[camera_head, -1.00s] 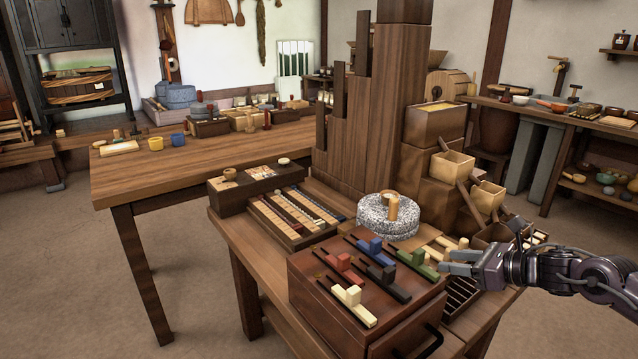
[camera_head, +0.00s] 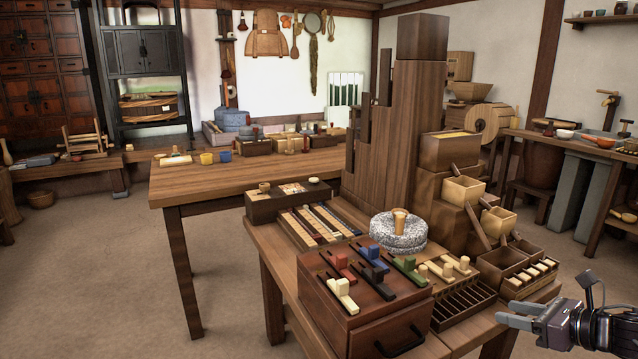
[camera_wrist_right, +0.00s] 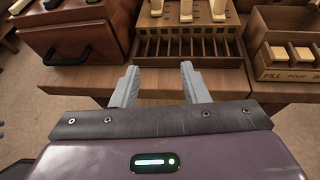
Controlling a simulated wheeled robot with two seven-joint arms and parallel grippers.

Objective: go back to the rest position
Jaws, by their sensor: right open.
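My right gripper (camera_head: 517,314) is at the lower right of the head view, just off the front right edge of the near table (camera_head: 470,329). In the right wrist view its two grey fingers (camera_wrist_right: 160,88) stand apart with nothing between them, in front of the table edge and a slotted wooden rack (camera_wrist_right: 190,48). My left gripper is in neither view.
On the near table are a dark red box with coloured sliders (camera_head: 366,316), a grey stone quern (camera_head: 397,238), a tall stepped wooden tower (camera_head: 419,90) and a divided bin (camera_head: 521,279). A long table (camera_head: 230,180) stands behind. The floor at left (camera_head: 110,270) is clear.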

